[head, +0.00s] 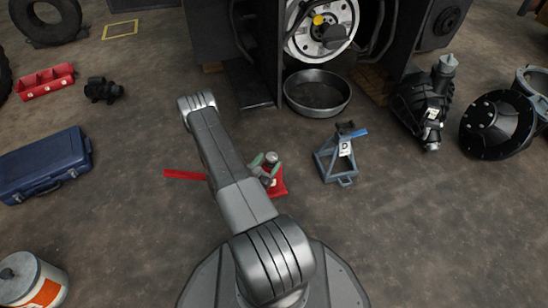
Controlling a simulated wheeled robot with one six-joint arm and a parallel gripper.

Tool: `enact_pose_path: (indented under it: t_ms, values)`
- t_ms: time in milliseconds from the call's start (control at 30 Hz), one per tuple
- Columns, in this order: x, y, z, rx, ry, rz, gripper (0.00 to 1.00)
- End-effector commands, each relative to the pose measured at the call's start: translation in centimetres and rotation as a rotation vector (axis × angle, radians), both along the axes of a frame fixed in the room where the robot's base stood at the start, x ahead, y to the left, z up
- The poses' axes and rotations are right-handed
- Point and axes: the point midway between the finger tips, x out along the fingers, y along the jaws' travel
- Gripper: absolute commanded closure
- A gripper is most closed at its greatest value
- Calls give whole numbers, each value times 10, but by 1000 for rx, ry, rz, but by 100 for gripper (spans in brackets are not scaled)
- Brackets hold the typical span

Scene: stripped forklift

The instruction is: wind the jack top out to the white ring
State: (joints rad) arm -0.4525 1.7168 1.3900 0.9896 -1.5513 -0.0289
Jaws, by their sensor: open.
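The red jack (279,187) stands on the floor just right of my forearm in the head view, partly covered by my arm and gripper. A grey round part (271,157), seemingly the jack top, shows above it. No white ring can be made out on it at this size. My gripper (265,168), with greenish fingers, is open close around or beside the jack's upper part. I cannot tell whether it touches. A red bar (185,175) lies left of my arm; whether it joins the jack is hidden.
A grey stand (338,165) with a blue handle is right of the jack. A metal pan (317,93) lies before the forklift frame (232,50). A blue case (45,165) is at left, a white bucket (33,282) front left. Black machine parts (498,124) are at right.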

Motion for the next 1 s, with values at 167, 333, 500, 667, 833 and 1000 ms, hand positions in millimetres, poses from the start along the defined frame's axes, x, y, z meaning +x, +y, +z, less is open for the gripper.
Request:
enact_pose_path:
  t_ms: [167, 333, 500, 667, 833, 1000]
  values:
    - [26, -16, -2, 1, -2, -2, 35]
    - [38, -23, 0, 0, -1, 0, 35]
    - [41, -24, 0, 0, 0, 1, 35]
    - [41, -24, 0, 0, 0, 1, 35]
    - [41, -24, 0, 0, 0, 1, 69]
    - [41, -24, 0, 0, 0, 2, 80]
